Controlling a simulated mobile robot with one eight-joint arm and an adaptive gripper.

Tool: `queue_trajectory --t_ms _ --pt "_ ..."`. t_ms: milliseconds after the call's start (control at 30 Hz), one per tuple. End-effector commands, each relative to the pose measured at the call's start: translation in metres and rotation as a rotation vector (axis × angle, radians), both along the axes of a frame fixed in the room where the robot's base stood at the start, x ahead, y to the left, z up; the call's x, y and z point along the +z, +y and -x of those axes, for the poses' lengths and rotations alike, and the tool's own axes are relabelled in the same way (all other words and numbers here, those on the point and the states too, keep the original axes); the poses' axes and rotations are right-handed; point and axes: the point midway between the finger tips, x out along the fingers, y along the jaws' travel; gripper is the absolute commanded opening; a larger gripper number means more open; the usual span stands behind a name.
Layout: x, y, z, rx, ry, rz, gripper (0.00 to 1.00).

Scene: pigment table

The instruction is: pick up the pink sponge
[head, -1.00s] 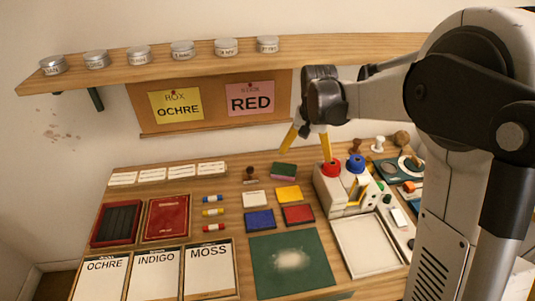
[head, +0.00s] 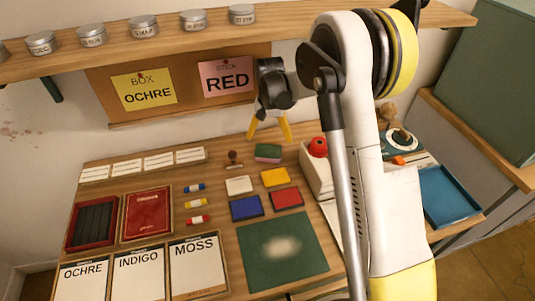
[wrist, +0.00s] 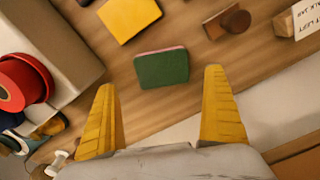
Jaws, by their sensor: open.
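The sponge is a small block with a dark green top and a pink lower layer. It lies on the table near the back in the head view (head: 267,153). In the wrist view the sponge (wrist: 162,70) shows mostly green, with a thin pink edge along its far side. My gripper (head: 271,134) has two yellow fingers, spread apart and empty, pointing down just behind or above the sponge in the head view. In the wrist view the sponge appears ahead of and between the fingertips of my gripper (wrist: 159,80); neither finger visibly touches it.
A yellow pad (wrist: 128,15) and a brown stamp (wrist: 227,21) lie near the sponge. The wooden shelf (head: 160,45) with tins hangs above the back. Bare wood surrounds the sponge.

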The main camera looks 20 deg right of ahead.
Motion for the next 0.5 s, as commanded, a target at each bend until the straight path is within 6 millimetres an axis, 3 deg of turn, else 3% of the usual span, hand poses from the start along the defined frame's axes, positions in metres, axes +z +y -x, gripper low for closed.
queue_trajectory --t_ms 33,267,500 --pt "-0.011 0.000 0.000 0.000 0.000 0.000 1.00" --pt "-0.032 0.001 -0.001 0.001 0.000 0.000 1.00" --pt "-0.068 0.002 -0.003 0.001 -0.001 0.000 1.00"
